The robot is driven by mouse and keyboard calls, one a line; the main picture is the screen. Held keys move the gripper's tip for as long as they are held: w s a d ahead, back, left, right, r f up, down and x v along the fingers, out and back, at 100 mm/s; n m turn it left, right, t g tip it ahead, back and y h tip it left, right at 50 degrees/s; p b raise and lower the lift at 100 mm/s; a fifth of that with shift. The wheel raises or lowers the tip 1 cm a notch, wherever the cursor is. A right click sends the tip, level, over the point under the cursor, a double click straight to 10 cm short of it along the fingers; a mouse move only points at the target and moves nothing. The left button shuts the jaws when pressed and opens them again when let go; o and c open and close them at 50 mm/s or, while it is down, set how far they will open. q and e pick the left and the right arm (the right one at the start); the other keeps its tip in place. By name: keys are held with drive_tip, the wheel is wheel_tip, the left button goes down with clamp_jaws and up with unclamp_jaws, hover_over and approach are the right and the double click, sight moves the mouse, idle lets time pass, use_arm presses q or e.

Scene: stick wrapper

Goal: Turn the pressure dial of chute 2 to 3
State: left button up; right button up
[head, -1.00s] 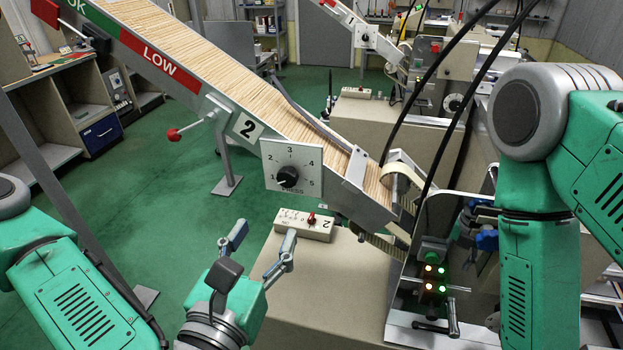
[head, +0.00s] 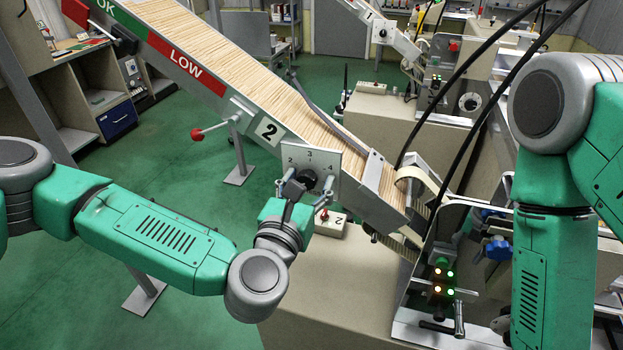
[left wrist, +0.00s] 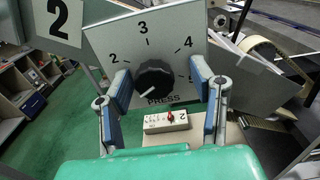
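The pressure dial plate of chute 2 (head: 325,160) is a pale square with numbers around a black knob (left wrist: 155,78); it hangs on the side of the chute, below the "2" label (head: 268,130). In the left wrist view the knob's white mark points to the lower left, away from 3. My left gripper (head: 305,185) is at the dial. Its two blue-padded fingers (left wrist: 165,90) are open, one on each side of the knob, with visible gaps. The left finger hides the plate's lower left, where the 1 is. My right gripper is out of view; only its arm shows at right.
The chute (head: 235,85) full of sticks slopes down to the right. A red-tipped lever (head: 197,134) sticks out left of the label. A small control box (head: 328,224) with a red switch sits below the dial on the beige cabinet (head: 330,280). Black cables hang at right.

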use_arm(q)
drive_tip(key=shift+a, duration=0.75)
drive_tip(key=c, duration=0.4)
drive_tip(key=shift+w, duration=0.1)
drive_tip(key=c, duration=0.6)
drive_tip(key=shift+d, duration=0.15)
drive_tip(key=shift+c, duration=0.7)
drive_tip(key=shift+d, duration=0.3)
drive_tip(key=o, duration=1.1)
drive_tip(key=shift+d, duration=0.2)
drive_tip(key=shift+o, duration=0.2)
drive_tip(key=shift+a, duration=0.3)
drive_tip(key=v, duration=1.1)
drive_tip(key=shift+s, duration=0.35)
